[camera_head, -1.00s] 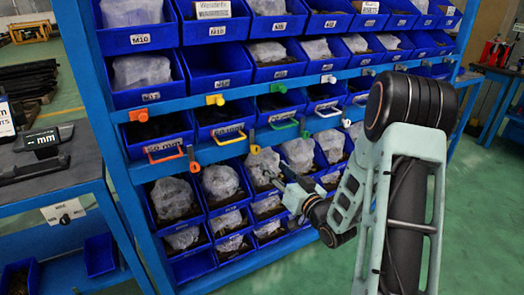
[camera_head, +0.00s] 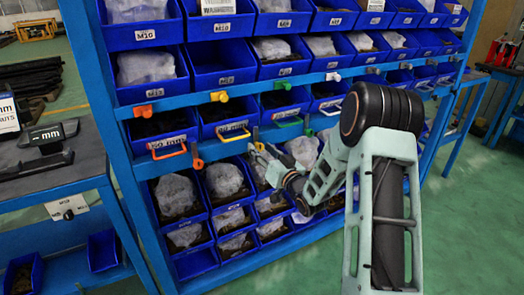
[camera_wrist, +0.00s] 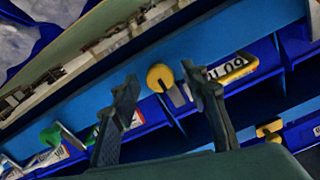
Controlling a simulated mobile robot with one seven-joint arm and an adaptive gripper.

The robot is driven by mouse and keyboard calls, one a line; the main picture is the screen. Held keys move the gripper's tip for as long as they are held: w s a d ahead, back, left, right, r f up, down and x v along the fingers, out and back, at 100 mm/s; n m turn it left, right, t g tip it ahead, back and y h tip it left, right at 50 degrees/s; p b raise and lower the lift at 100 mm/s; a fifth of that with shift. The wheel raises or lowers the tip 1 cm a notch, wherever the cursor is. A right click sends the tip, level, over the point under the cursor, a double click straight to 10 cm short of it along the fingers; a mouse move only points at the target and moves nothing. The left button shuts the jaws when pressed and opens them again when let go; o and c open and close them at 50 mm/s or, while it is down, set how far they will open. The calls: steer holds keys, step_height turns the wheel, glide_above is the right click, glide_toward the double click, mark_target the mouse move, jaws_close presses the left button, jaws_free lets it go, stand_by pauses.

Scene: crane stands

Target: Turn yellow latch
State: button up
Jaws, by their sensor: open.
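A yellow latch (camera_head: 256,134) is on the blue shelf beam, to the right of the bin with the yellow handle. In the wrist view, its round yellow knob (camera_wrist: 160,77) shows between my two fingertips, with a grey piece extending down to the right. My gripper (camera_head: 257,154) is just below and in front of that latch in the head view. In the wrist view, my gripper (camera_wrist: 160,80) is open, one finger on each side of the knob. I cannot tell whether either finger touches it.
An upper yellow latch (camera_head: 219,97) is on the beam above. An orange latch (camera_head: 196,157) and a green latch (camera_wrist: 51,136) flank the lower yellow one. A yellow bin handle (camera_wrist: 238,69) is close to one finger. Blue bins with bagged parts fill the rack.

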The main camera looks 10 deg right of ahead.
steer(key=shift+c, duration=0.5)
jaws_close()
steer(key=m, duration=0.4)
steer(key=shift+d+m, duration=0.1)
steer(key=shift+m, duration=0.3)
steer(key=m, duration=0.3)
steer(key=shift+m, duration=0.3)
steer(key=m+p, duration=0.2)
steer(key=m, duration=0.3)
steer(key=shift+m+p, duration=0.45)
steer(key=shift+m, duration=1.65)
